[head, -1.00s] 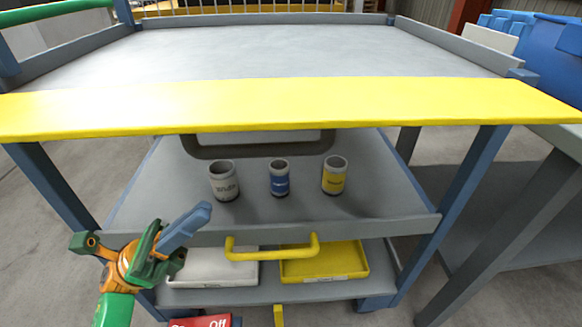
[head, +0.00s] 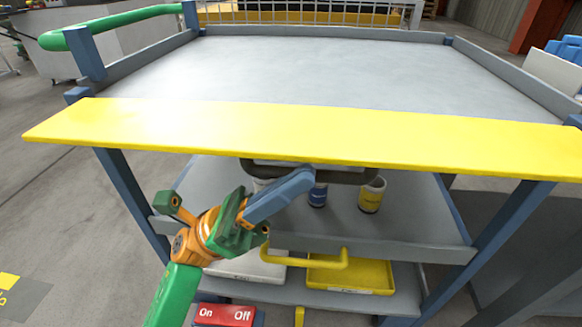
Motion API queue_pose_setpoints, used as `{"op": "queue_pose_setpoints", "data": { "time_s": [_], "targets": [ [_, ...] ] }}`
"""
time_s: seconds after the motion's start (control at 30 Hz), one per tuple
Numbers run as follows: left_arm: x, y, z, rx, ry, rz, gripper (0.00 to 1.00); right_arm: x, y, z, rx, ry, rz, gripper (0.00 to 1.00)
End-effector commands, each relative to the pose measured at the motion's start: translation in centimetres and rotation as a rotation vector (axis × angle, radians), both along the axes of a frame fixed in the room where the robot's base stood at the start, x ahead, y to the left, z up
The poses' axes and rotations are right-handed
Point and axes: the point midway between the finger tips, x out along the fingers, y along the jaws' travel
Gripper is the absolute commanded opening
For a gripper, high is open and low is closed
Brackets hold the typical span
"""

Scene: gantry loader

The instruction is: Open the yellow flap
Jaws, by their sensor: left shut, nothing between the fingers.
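The yellow flap (head: 330,135) is a long flat panel along the front of the cart's top, lying about level. A dark grey handle bar (head: 340,175) shows just below its front edge. My left gripper (head: 308,178) comes in from the lower left, its blue fingers closed together with nothing between them. The fingertips show just under the flap, near the handle bar; whether they touch it I cannot tell. My right gripper is not in view.
Cans stand on the middle shelf, including a blue one (head: 318,194) and a yellow one (head: 371,195). Below are a yellow handle (head: 305,260), a white tray (head: 247,268), a yellow tray (head: 350,274) and a red On/Off switch (head: 226,315). The grey top (head: 320,75) is empty.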

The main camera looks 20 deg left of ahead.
Motion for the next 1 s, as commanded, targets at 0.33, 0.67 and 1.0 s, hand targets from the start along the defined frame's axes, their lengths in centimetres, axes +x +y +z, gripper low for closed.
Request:
{"op": "queue_pose_setpoints", "data": {
  "time_s": [0.33, 0.67, 1.0],
  "targets": [
    [0.0, 0.0, 0.3, 0.000, 0.000, 0.000, 0.00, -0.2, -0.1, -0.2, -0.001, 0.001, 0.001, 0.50],
    [0.1, 0.1, 2.5, -0.024, 0.097, 0.000, 0.00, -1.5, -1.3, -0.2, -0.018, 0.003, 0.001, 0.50],
    [0.2, 0.1, 2.2, -0.025, 0.098, -0.001, 0.00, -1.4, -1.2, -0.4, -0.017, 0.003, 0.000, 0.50]
  ]
}}
